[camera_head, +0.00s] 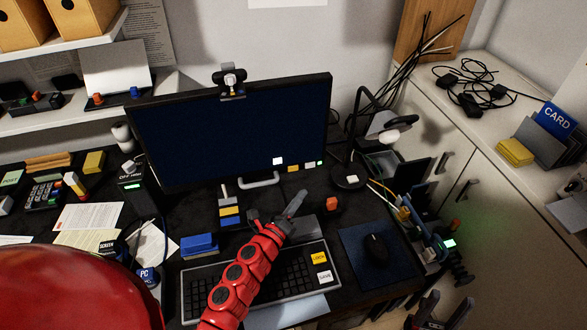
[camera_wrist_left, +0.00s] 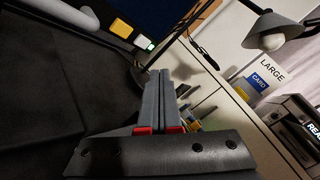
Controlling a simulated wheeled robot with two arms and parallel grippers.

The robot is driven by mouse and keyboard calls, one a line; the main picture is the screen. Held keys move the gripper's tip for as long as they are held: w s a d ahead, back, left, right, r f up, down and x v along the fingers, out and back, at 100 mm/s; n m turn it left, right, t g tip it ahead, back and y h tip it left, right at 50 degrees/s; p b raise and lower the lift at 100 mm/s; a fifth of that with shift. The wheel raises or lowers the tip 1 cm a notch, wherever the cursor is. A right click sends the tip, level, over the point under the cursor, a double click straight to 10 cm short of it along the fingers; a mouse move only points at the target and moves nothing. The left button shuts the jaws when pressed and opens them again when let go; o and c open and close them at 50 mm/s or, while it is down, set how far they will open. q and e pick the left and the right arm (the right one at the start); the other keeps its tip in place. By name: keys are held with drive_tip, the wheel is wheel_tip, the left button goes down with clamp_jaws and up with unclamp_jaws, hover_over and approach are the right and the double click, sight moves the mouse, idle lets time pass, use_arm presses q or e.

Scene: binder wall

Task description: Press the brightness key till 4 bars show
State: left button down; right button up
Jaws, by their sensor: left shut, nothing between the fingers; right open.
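The dark monitor (camera_head: 230,130) stands on the black desk. Along its lower right edge are a yellow key (camera_head: 293,169), a white key (camera_head: 310,166) and a small green light (camera_head: 320,163). A small white patch (camera_head: 278,161) shows at the screen's lower right; no bars can be read. My left gripper (camera_head: 297,199) is shut and empty, above the desk in front of these keys and apart from them. In the left wrist view the yellow key (camera_wrist_left: 121,28) and white key (camera_wrist_left: 142,42) lie up and left of the shut fingertips (camera_wrist_left: 158,74). My right gripper (camera_head: 432,309) is open at the lower right.
A keyboard (camera_head: 290,285) lies under my left arm. A lamp (camera_head: 348,177) stands right of the monitor, its head also in the wrist view (camera_wrist_left: 273,32). A mouse (camera_head: 375,246) and an orange block (camera_head: 332,203) sit right. A block stand (camera_head: 230,212) is left.

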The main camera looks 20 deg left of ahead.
sight(298, 167)
use_arm(q)
drive_tip(key=w+a, duration=0.4)
drive_tip(key=w, duration=0.2)
drive_tip(key=shift+b, duration=0.3)
idle(1.8)
drive_tip(key=shift+w+a+b, duration=0.25)
drive_tip(key=shift+w+b, duration=0.1)
drive_tip(key=shift+w+a, duration=0.2)
drive_tip(key=shift+w, duration=0.1)
idle(0.6)
drive_tip(key=shift+s, duration=0.1)
drive_tip(key=shift+s+d+b, duration=0.35)
drive_tip(key=shift+s+d, duration=0.05)
drive_tip(key=shift+s, duration=0.15)
